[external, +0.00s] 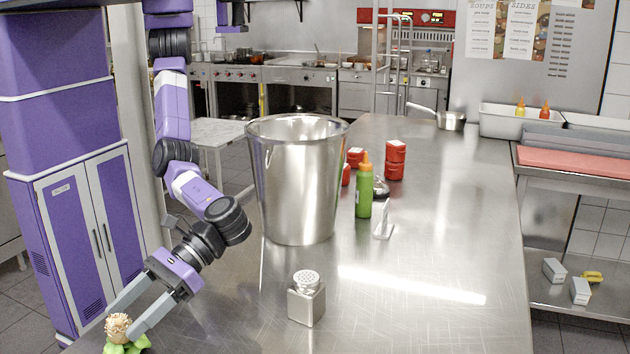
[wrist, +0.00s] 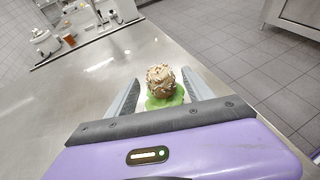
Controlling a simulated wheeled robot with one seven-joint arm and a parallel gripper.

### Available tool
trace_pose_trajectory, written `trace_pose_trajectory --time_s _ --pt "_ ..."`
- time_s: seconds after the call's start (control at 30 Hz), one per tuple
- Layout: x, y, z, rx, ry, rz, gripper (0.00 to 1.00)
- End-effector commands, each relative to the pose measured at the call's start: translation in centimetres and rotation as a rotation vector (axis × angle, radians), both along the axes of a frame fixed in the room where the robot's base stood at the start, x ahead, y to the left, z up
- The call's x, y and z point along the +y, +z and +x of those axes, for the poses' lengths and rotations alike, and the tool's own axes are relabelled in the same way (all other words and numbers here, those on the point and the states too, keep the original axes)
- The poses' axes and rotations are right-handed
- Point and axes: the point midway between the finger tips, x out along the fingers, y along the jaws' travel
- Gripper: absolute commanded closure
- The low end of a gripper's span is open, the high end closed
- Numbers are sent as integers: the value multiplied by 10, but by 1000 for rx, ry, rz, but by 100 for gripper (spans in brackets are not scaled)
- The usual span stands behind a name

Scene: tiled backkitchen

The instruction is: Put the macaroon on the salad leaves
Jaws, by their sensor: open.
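The macaroon (external: 118,327) is a round, tan, nut-flecked ball at the bottom left of the external view. It sits on the green salad leaves (external: 134,346) near the table's edge. In the wrist view the macaroon (wrist: 161,79) rests on top of the leaves (wrist: 166,100). My gripper (external: 120,320) is open, with one finger on each side of the macaroon. In the wrist view gaps show between the macaroon and both fingers (wrist: 161,92). The underside of the macaroon is hidden.
A shiny shaker (external: 307,300) stands on the steel table (external: 430,255) to the right of my gripper. A large metal bucket (external: 297,185) stands behind it, near my forearm. The right front of the table is clear.

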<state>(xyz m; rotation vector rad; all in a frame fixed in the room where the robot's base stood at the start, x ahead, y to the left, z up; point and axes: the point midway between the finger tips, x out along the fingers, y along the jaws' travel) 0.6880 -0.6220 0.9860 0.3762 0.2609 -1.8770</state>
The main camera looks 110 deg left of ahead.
Motion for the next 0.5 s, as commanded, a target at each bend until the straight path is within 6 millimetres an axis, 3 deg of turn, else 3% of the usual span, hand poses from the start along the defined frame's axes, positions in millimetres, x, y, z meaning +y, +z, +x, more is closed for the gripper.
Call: trace_pose_trajectory --time_s 0.5 --pt "84 36 30 -2 2 0 39"
